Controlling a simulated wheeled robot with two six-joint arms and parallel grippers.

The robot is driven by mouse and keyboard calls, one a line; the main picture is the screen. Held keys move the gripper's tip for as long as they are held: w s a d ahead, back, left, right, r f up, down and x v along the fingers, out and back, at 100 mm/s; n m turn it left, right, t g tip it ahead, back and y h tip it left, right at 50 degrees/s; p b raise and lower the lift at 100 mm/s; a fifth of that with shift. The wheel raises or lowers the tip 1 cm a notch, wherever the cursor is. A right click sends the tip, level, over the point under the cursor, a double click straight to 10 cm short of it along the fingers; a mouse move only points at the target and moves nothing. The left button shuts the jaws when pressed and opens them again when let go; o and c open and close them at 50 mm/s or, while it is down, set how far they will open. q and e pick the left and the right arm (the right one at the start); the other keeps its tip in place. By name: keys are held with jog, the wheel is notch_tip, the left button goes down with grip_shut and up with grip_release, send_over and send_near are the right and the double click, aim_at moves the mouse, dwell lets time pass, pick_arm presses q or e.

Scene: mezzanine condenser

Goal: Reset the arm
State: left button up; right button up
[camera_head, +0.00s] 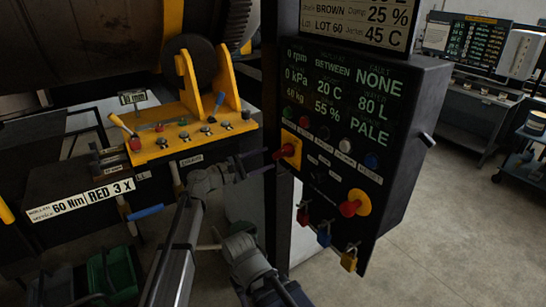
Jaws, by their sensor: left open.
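My left arm rises from the bottom of the head view. Its gripper (258,168) is small and dark here, open, and sits just left of the control panel's lower-left part. The black control panel (400,180) has lit green readouts, several coloured buttons and a red switch on a yellow plate (288,149). The gripper's tips are close to this switch; I cannot tell if they touch it. A red knob on a yellow disc (352,204) sits lower right. My right gripper cannot be made out.
A yellow bracket with small levers (190,137) stands left, beside a drum. A green bin (113,273) is at lower left. A bench with a screen (463,42) stands behind.

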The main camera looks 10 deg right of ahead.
pick_arm(q)
jog(key=shift+s+a+f, duration=0.1)
jog(key=shift+a, duration=0.1)
jog(key=s+a+f+m+g+y, duration=0.3)
jog(key=s+a+f+m+y, duration=0.6)
jog(key=s+a+f, duration=0.6)
jog(key=s+a+f+m+g+y, duration=0.15)
jog(key=s+a+f+y, duration=0.25)
jog(key=s+a, duration=0.4)
jog(key=s+a+f+m+g+y, duration=0.1)
jog(key=s+a+f+m+y, duration=0.3)
jog(key=a, duration=0.5)
jog(key=s+d+m+y+b, duration=0.1)
jog(key=s+d+m, duration=0.1)
jog(key=s+d, duration=0.4)
jog(key=d+g, duration=0.1)
jog(key=d, duration=0.3)
jog(key=shift+s+d, duration=0.25)
jog(key=shift+s, duration=0.1)
